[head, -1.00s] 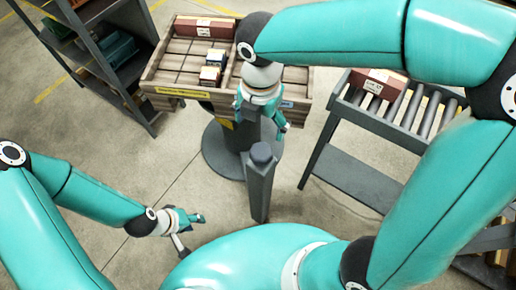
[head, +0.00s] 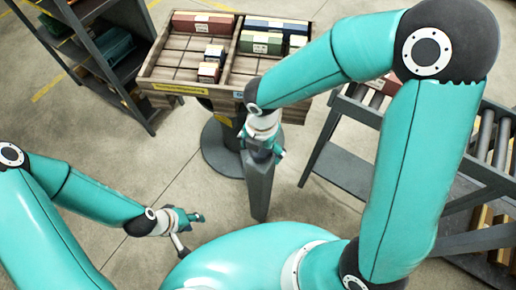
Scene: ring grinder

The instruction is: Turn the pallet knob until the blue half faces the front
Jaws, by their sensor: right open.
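The pallet (head: 152,72) is a divided wooden tray on a round grey pedestal. Its near edge shows a yellow label (head: 180,88) on the left half and a bit of blue label (head: 238,96) towards the right, partly behind my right arm. A grey post (head: 259,190) stands in front of the pedestal. My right gripper (head: 263,154) is open at the post's top, its fingers around or beside the knob there, which it hides. My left gripper (head: 196,219) hangs low on the left, away from the pallet; its fingers are too small to judge.
Red (head: 203,23), blue and green boxes lie in the pallet, with two small boxes near its middle. A dark shelf (head: 100,50) stands at the left. A roller conveyor (head: 350,112) is at the right, partly behind my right arm. Floor between is clear.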

